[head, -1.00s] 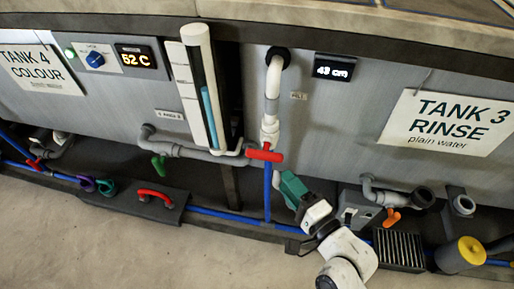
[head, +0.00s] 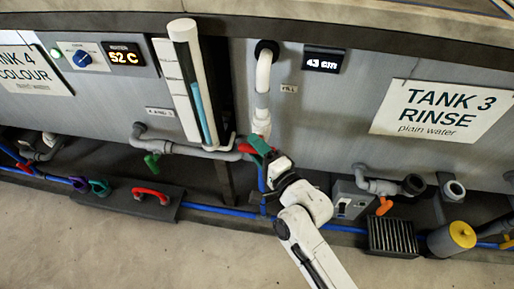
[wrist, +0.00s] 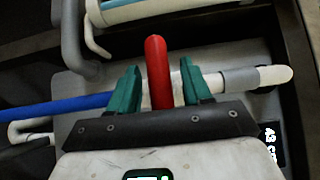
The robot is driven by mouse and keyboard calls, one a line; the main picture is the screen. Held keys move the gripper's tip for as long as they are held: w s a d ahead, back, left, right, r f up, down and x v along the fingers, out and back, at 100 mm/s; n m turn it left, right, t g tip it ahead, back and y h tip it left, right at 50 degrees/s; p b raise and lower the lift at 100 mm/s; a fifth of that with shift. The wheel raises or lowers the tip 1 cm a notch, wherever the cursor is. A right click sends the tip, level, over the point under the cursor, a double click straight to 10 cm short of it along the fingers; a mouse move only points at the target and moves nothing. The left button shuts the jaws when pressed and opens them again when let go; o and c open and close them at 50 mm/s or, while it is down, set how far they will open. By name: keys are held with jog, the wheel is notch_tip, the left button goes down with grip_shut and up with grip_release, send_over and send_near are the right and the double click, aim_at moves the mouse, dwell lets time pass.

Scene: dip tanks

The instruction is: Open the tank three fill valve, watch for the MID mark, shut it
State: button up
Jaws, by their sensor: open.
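The red fill valve handle (head: 246,148) sits on the pipe below the "FILL" label, partly hidden by my gripper (head: 260,144). In the wrist view the handle (wrist: 157,72) stands crosswise to the blue and white pipe. It lies between the two green fingers of my gripper (wrist: 160,86), which are open, with gaps visible on both sides. The tank 3 sign (head: 441,110) reads "RINSE plain water". The level display (head: 323,60) reads 43 cm. A sight tube (head: 193,82) with a blue column stands left of the pipe; no MID mark is legible.
A green handle (head: 152,163) hangs left and an orange handle (head: 384,205) right. A red-handled cover (head: 128,200), a drain grate (head: 393,236) and a yellow-topped canister (head: 452,238) are on the floor. The foreground floor at left is clear.

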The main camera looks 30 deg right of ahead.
grip_shut()
dwell(0.4)
